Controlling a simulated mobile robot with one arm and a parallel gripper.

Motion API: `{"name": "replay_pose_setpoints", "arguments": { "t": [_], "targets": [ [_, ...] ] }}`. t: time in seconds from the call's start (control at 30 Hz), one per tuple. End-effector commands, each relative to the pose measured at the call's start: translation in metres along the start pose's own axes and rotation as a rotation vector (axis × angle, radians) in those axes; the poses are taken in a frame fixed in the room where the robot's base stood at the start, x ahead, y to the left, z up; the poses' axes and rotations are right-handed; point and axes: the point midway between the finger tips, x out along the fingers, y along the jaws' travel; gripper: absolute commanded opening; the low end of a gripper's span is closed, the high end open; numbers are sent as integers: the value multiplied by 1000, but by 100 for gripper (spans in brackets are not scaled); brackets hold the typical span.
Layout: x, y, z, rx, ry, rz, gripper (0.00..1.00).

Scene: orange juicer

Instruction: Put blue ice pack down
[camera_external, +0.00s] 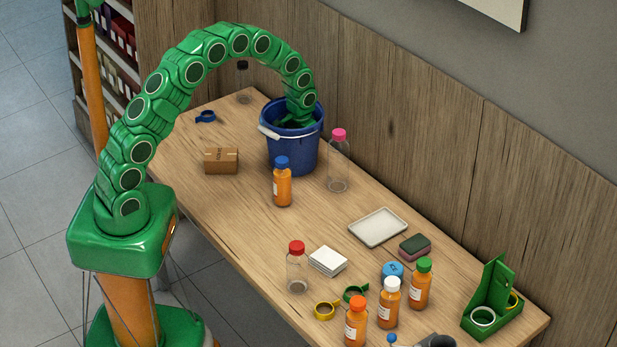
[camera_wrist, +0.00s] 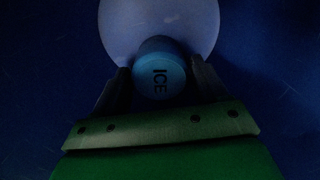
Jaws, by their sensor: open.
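My gripper (camera_wrist: 159,68) reaches down inside the blue bucket (camera_external: 293,152), so its fingers are hidden in the external view. In the wrist view its dark fingers stand open on either side of the blue ice pack (camera_wrist: 161,76), a round blue piece marked "ICE". Whether the fingers touch it cannot be told. Just beyond the ice pack is a pale round surface (camera_wrist: 158,22), with dark blue bucket around it.
An orange bottle with a blue cap (camera_external: 283,187) and a clear bottle with a pink cap (camera_external: 338,171) stand close to the bucket. A cardboard box (camera_external: 221,160) lies to its left. A white tray (camera_external: 378,227) and several bottles are further right. The wall runs behind the table.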

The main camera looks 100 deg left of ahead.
Motion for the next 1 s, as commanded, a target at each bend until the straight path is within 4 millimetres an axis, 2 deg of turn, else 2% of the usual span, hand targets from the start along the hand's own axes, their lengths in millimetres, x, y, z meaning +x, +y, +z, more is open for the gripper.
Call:
{"name": "replay_pose_setpoints", "arguments": {
  "t": [0.17, 0.4, 0.6, 0.73, 1.0],
  "targets": [
    [-24, 0, 0, 0, 1, 0, 73],
    [-69, 0, -1, 0, 5, 1, 73],
    [-100, 0, -1, 0, 3, 0, 73],
    [-110, 0, 0, 0, -1, 0, 73],
    [-112, 0, 1, 0, -2, 0, 73]
  ]
}}
